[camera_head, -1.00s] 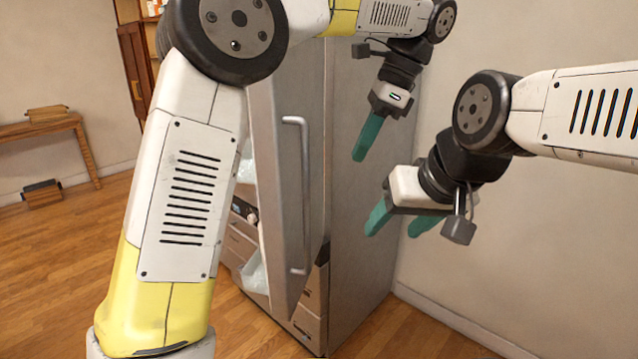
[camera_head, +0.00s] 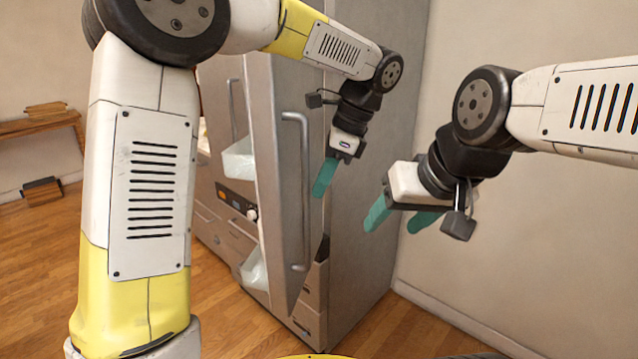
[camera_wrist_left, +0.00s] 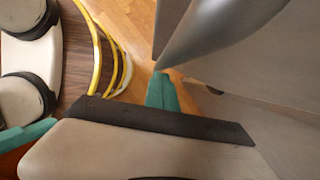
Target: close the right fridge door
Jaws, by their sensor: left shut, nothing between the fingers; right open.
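The right fridge door (camera_head: 272,150) stands open in the head view, swung out from the fridge body, with a long vertical bar handle (camera_head: 304,190) on its face. Clear door bins show on its inner side. My left gripper (camera_head: 320,192) is shut and empty, just right of the handle and in front of the fridge's side; contact cannot be told. In the left wrist view its teal fingers (camera_wrist_left: 164,92) are together beside a blurred grey bar or edge (camera_wrist_left: 220,30). My right gripper (camera_head: 398,220) is open and empty, further right, apart from the door.
The fridge's grey side (camera_head: 375,200) stands behind the grippers. Its lower drawers (camera_head: 235,245) show left of the door. A beige wall (camera_head: 520,230) is on the right. A wooden table (camera_head: 45,122) stands far left, with open wooden floor between.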

